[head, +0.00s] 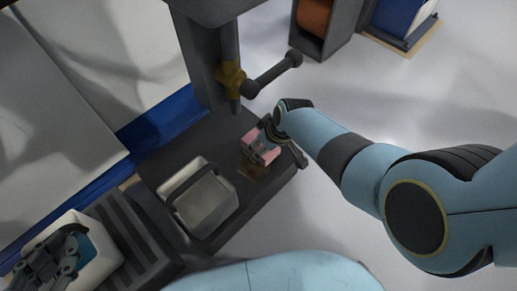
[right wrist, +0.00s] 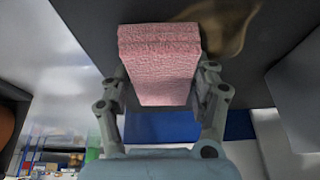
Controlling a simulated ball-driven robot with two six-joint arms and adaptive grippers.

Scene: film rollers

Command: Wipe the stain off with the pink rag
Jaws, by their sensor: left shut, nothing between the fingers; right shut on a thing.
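The pink rag (head: 263,146) is in my right gripper (head: 271,146) in the head view, low over the dark machine bed. In the right wrist view the rag (right wrist: 160,62) is a folded pink block between the two fingers of my right gripper (right wrist: 162,92). The brown stain (head: 252,171) lies on the dark bed beside the rag, partly covered by it in the head view. The stain (right wrist: 222,22) also shows in the right wrist view behind the rag. I cannot tell whether the rag touches the surface. My left gripper (head: 62,262) is shut and empty at the lower left.
A grey metal bin with a handle (head: 205,205) stands on the bed left of the stain. A dark column with a brass fitting and lever (head: 232,76) rises behind the rag. A white container (head: 98,262) is under my left gripper. The pale floor at right is open.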

